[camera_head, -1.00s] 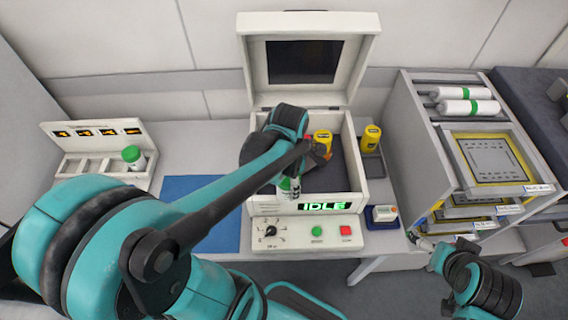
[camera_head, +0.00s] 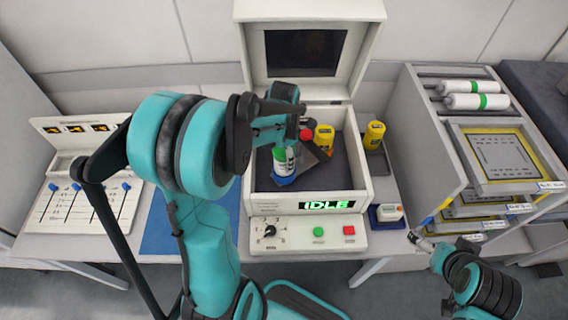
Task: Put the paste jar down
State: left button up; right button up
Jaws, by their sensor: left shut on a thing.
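The paste jar (camera_head: 284,160) is white with a green band and has blue at its lower end. It is inside the open machine's bin (camera_head: 348,178). My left gripper (camera_head: 283,140) is shut on it from above, and the arm hides part of the grip. I cannot tell whether the jar touches the bin floor. A yellow jar (camera_head: 324,138) and a red-topped item (camera_head: 305,135) are beside it in the bin. My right gripper (camera_head: 417,239) is small, at the lower right near the rack, and its jaws cannot be made out.
The machine's lid (camera_head: 373,12) stands open behind. A yellow container (camera_head: 374,135) stands right of the bin, and a small white device (camera_head: 389,212) lies in front of it. A rack (camera_head: 420,150) stands at right. A slider panel (camera_head: 70,225) and blue mat (camera_head: 160,235) are at left.

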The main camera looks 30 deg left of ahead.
pick_arm(q)
jog(key=shift+f+b, duration=0.5)
jog(key=shift+f, duration=1.05)
jog(key=shift+f, duration=0.2)
jog(key=o, duration=1.7)
jog(key=shift+r, duration=0.1)
